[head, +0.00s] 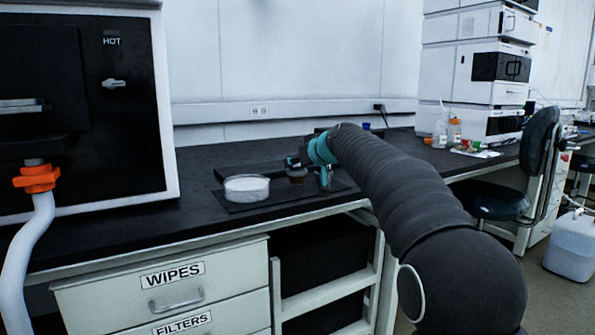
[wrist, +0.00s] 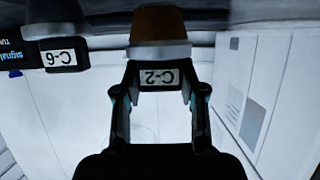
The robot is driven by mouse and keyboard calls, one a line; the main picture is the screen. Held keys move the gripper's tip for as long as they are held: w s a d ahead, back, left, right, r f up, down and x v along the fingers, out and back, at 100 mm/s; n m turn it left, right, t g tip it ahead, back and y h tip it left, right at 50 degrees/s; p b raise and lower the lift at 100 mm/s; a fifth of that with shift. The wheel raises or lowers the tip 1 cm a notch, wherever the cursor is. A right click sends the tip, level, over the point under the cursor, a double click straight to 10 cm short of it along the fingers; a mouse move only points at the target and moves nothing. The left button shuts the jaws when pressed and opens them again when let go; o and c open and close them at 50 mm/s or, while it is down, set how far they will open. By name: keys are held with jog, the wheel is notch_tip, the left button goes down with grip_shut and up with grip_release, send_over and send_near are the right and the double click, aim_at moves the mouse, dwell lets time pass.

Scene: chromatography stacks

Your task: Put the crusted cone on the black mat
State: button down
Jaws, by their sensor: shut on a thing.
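My gripper (head: 295,162) is over the bench at the end of my arm. In the wrist view my gripper (wrist: 160,85) is shut on a brown-ended cone (wrist: 158,25) with a pale grey band and a black tagged part marked C-2. The cone's brown body (head: 297,175) shows below the gripper in the head view, low over the bench; I cannot tell whether it touches anything. The black mat (head: 245,207) lies on the dark bench top near its front edge. A second dark cone (wrist: 52,22), tagged C-6, is beside the held one in the wrist view.
A round clear dish with white contents (head: 246,187) stands on the mat, left of the gripper. A low black tray or rack (head: 235,171) is behind it. A black oven-like unit (head: 85,95) stands at left. Bottles (head: 454,132) and stacked instruments (head: 490,70) are far right.

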jog(key=shift+f, duration=0.9)
jog(key=shift+f+b, duration=0.2)
jog(key=shift+b, duration=0.1)
jog(key=c, duration=0.7)
grip_release()
jog(key=shift+s+d+r, duration=0.15)
jog(key=shift+r, duration=0.1)
jog(key=shift+b+v, duration=0.45)
jog(key=shift+v, duration=5.35)
